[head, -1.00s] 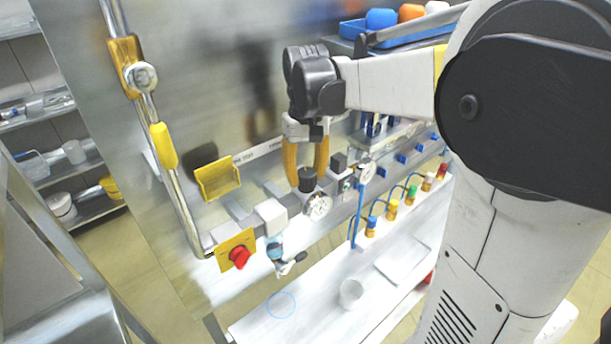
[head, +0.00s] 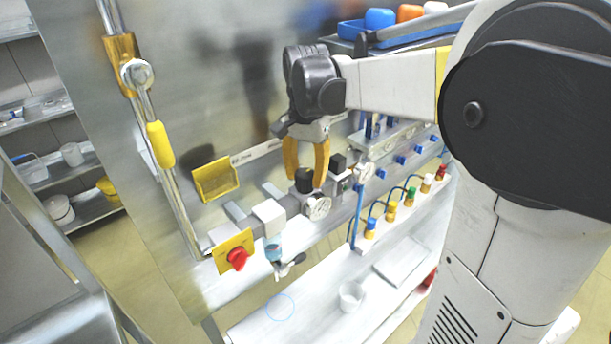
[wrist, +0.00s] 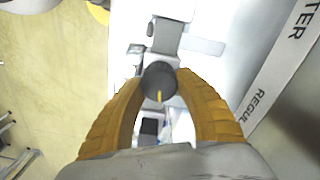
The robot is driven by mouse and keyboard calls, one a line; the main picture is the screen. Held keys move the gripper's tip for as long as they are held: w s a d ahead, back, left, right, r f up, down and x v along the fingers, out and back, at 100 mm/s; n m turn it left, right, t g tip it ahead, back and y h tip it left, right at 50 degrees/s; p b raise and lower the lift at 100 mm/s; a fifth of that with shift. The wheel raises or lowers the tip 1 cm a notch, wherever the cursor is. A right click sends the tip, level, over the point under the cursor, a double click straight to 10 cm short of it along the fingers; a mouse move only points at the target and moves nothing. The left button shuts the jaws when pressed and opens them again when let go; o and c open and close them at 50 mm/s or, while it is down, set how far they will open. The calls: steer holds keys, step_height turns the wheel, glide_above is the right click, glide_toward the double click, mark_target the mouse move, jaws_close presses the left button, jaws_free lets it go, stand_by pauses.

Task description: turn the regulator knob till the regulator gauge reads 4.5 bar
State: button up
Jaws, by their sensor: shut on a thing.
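The regulator knob (head: 304,180) is a dark cylinder on the pipe line along the metal panel. In the wrist view the knob (wrist: 159,80) sits between the fingertips, with a small yellow mark on it. My gripper (head: 304,174) reaches down from above with its yellow fingers, and in the wrist view my gripper (wrist: 160,84) is shut on the knob. The regulator gauge (head: 319,208) is a round white dial just right of and below the knob. Its needle and figures are too small to read.
A second gauge (head: 365,172) and a black block (head: 338,162) lie to the right along the line. A yellow plate with a red knob (head: 237,258) is at the lower left. A yellow tray (head: 215,180) is on the panel. A white cup (head: 351,296) stands on the bench below.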

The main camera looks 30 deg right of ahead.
mark_target(306, 172)
steer(key=shift+m, duration=0.8)
steer(key=o, duration=1.2)
step_height(306, 172, up, 12)
